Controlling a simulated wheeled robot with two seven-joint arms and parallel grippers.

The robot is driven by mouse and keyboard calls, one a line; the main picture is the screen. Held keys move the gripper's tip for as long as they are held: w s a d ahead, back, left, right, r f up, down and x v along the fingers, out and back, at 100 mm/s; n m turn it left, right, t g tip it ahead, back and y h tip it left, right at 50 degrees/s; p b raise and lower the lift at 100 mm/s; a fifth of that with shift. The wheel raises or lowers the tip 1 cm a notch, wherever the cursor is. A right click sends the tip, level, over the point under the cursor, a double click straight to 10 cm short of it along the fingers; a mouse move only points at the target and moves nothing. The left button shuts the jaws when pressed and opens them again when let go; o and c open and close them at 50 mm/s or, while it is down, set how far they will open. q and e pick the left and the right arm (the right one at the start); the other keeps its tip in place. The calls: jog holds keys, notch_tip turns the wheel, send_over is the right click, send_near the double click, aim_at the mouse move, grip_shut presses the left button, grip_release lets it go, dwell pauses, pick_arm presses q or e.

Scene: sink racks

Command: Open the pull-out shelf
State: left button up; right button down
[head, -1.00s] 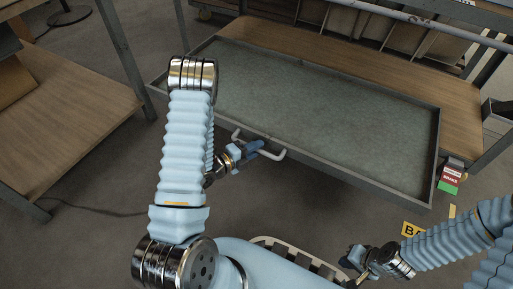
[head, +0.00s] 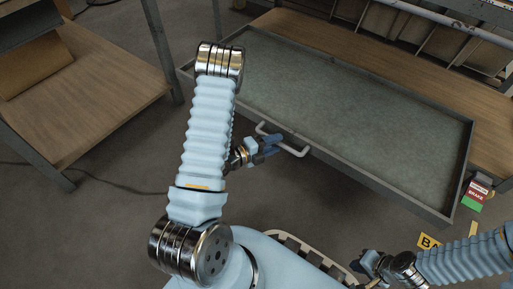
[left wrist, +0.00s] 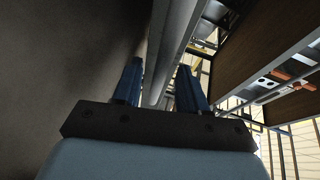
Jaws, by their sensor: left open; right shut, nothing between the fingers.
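The pull-out shelf (head: 335,105) is a wide, shallow grey tray, standing out in front of a wooden worktop in the head view. A pale bar handle (head: 296,152) is on its front side. My left gripper (head: 273,142) is open at the handle; its blue fingers overlap the handle in the picture. In the left wrist view the two fingers (left wrist: 158,85) are apart, with a long grey bar-like surface (left wrist: 176,45) running between and beyond them. Whether they touch the handle is unclear. My right gripper (head: 366,264) is shut and empty at the lower right, away from the shelf.
A wooden table (head: 90,90) with metal legs stands at the left. The wooden worktop (head: 425,65) lies behind the shelf. A small red and green box (head: 477,192) is by the shelf's right end, near a yellow sign (head: 428,242).

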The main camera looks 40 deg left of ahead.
pick_arm(q)
jog(key=p+v, duration=0.1)
jog(key=v, duration=1)
jog(key=shift+s, duration=0.4)
jog(key=shift+a, duration=0.15)
